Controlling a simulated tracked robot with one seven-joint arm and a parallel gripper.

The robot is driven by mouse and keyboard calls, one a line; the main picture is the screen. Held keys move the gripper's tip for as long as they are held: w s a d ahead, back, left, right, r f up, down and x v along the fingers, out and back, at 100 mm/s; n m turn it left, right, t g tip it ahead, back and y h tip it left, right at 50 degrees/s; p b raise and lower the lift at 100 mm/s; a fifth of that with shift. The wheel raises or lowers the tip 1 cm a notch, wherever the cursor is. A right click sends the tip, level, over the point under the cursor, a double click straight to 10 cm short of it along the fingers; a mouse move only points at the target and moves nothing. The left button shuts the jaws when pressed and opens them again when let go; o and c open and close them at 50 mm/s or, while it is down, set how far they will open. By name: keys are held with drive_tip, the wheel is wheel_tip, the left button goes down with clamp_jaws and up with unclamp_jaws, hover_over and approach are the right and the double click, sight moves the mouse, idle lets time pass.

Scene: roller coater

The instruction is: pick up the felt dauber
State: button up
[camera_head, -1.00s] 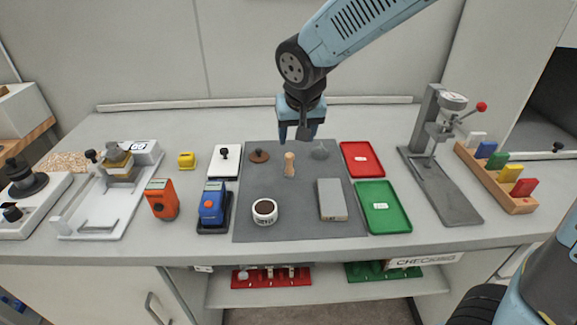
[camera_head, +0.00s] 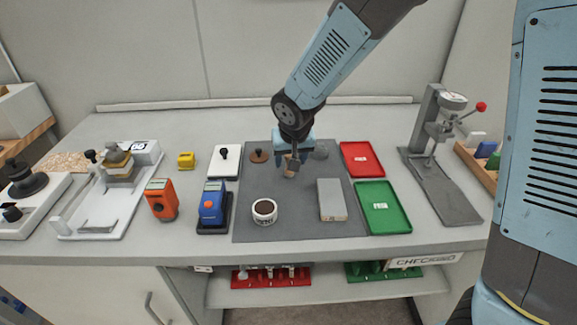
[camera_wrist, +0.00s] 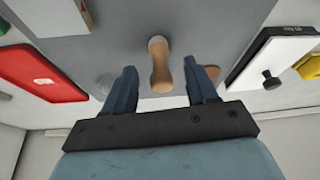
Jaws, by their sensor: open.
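The felt dauber is the small peg-shaped piece with a tan wooden handle and a pale end; it stands on the grey mat (camera_head: 270,222). In the wrist view the dauber (camera_wrist: 161,68) shows ahead of my gripper (camera_wrist: 160,85), in line with the gap between the two blue fingers. The fingers are spread apart with nothing between them that I can see held. In the head view my gripper (camera_head: 291,165) is down over the dauber (camera_head: 289,172) and hides part of it.
A brown knobbed disc (camera_head: 258,155) and a clear round piece (camera_head: 320,153) flank the dauber closely. A labelled cup (camera_head: 264,212) and a grey block (camera_head: 332,200) stand nearer the front. Red (camera_head: 362,160) and green (camera_head: 383,208) trays lie to the right.

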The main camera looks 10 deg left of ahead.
drive_tip(key=shift+x, duration=1.85)
drive_tip(key=shift+c, duration=0.5)
clamp_jaws()
drive_tip(key=shift+r, duration=0.1)
